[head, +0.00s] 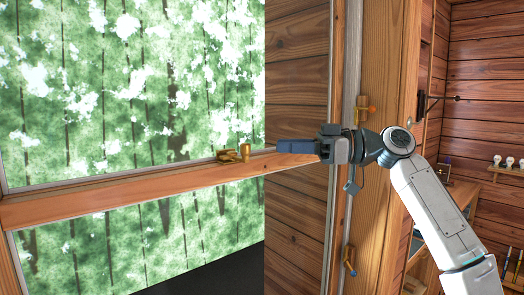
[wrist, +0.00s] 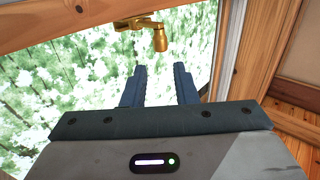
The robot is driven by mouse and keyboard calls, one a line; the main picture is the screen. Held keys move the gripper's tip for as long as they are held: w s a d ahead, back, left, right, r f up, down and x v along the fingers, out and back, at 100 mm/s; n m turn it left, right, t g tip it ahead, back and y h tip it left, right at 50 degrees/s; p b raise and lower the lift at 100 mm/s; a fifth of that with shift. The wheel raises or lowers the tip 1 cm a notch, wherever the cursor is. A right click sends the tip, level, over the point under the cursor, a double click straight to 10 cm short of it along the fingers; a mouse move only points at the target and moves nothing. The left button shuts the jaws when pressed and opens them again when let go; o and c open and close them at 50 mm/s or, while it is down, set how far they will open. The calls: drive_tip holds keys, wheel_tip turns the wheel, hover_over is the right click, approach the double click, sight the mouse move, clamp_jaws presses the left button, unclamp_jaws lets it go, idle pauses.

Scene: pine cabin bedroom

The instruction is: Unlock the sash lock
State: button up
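The sash lock (head: 232,154) is a small brass fitting on the wooden rail (head: 130,194) between the upper and lower panes of the window. In the wrist view the lock (wrist: 146,24) is at the top, with a rounded knob hanging at its right end. My gripper (head: 280,147) is to the right of the lock in the head view, with its dark blue fingers pointing left toward it. In the wrist view my gripper (wrist: 159,70) shows two parted fingers with nothing between them. The knob appears just beyond the fingertips, and I see no contact.
Wooden shelves (head: 506,171) with small items stand at the right. The space before the panes is clear.

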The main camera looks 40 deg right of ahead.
drive_tip(key=shift+v, duration=2.35)
